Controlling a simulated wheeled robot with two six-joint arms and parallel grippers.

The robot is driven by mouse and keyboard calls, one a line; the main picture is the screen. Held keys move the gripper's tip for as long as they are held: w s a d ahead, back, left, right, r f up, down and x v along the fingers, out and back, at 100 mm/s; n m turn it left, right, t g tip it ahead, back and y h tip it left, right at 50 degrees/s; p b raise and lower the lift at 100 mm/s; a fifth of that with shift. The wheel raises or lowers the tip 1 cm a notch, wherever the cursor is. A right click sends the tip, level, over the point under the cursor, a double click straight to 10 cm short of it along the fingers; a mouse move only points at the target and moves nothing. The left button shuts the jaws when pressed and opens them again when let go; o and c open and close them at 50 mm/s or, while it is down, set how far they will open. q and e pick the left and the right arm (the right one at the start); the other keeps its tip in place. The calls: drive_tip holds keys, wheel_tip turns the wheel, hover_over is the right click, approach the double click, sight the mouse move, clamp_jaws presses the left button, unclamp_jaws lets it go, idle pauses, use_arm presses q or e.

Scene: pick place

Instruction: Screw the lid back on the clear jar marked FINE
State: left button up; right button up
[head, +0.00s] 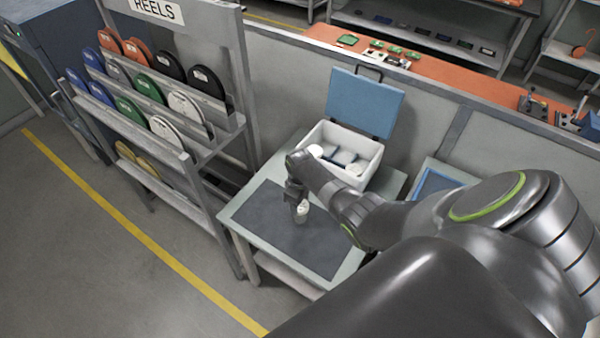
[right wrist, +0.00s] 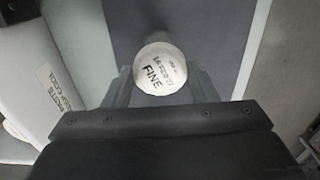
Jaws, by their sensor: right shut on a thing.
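My right gripper (head: 298,197) reaches down over the grey mat on the small table. In the right wrist view my right gripper (right wrist: 158,88) has its two fingers on either side of a round white lid (right wrist: 160,72) marked FINE, and is shut on it. In the head view a small pale jar (head: 302,213) shows just under the fingers, above or on the mat. The lid hides the jar in the wrist view, so I cannot tell whether the lid sits flush on it. My left gripper is not in view.
A white box (head: 366,178) with its blue lid (head: 365,100) raised stands at the table's back and holds white round things. A reel rack (head: 190,140) stands left of the table. The grey mat (head: 265,215) is clear around the jar. A blue tray (head: 435,183) lies at the right.

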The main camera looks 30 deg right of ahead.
drive_tip(key=shift+r+m, duration=0.15)
drive_tip(key=shift+m, duration=0.45)
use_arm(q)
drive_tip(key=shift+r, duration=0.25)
use_arm(e)
drive_tip(key=shift+m, duration=0.9)
drive_tip(key=m, duration=0.4)
drive_tip(key=o, duration=1)
drive_tip(key=shift+c, duration=1.1)
drive_tip(key=shift+r, duration=1.1)
